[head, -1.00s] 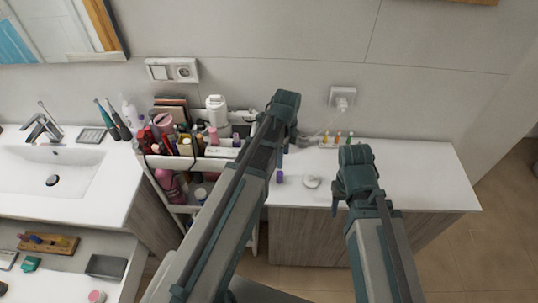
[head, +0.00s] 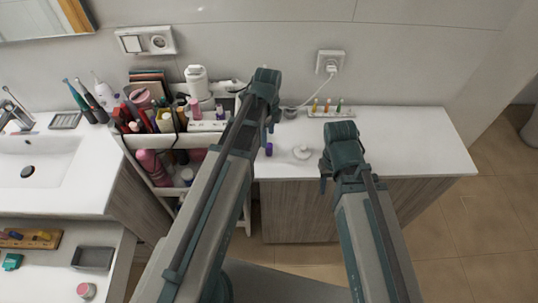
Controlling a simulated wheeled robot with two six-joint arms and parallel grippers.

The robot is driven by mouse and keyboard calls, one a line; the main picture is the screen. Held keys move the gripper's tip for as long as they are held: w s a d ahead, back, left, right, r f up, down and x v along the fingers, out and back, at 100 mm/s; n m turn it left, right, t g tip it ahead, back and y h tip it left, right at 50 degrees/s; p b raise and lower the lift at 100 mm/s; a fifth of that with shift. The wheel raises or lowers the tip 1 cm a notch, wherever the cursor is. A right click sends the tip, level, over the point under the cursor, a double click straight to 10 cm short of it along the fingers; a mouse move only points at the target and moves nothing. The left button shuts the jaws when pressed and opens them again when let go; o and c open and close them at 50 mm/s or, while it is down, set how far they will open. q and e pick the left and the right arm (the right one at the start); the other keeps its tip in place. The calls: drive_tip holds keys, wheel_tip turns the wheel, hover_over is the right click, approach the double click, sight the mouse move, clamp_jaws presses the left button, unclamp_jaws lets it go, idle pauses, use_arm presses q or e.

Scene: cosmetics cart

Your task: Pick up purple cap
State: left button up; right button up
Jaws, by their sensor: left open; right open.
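The purple cap (head: 269,149) is a small dark purple piece on the white counter (head: 402,140), near its front left edge. My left gripper (head: 268,122) is above and behind the cap in the picture, apart from it, with its fingers mostly hidden by the arm. My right gripper (head: 324,180) is to the right of the cap at the counter's front edge, its fingers pointing down. Both grippers hold nothing that I can see.
A round white item (head: 302,152) lies on the counter right of the cap. A tray of small bottles (head: 330,109) stands at the back. A crowded cosmetics cart (head: 127,137) is at left. The counter's right side is clear.

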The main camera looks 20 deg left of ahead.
sight(269, 145)
use_arm(q)
drive_tip(key=shift+f, duration=0.6)
use_arm(e)
drive_tip(key=shift+f, duration=0.6)
use_arm(q)
drive_tip(key=shift+f, duration=0.1)
drive_tip(key=f+b, duration=0.5)
drive_tip(key=shift+d+f+b, duration=0.1)
drive_tip(key=shift+d+b, duration=0.1)
drive_tip(key=shift+b, duration=0.2)
use_arm(e)
wheel_tip(269, 145, down, 5)
drive_tip(key=shift+f, duration=0.1)
use_arm(q)
clamp_jaws()
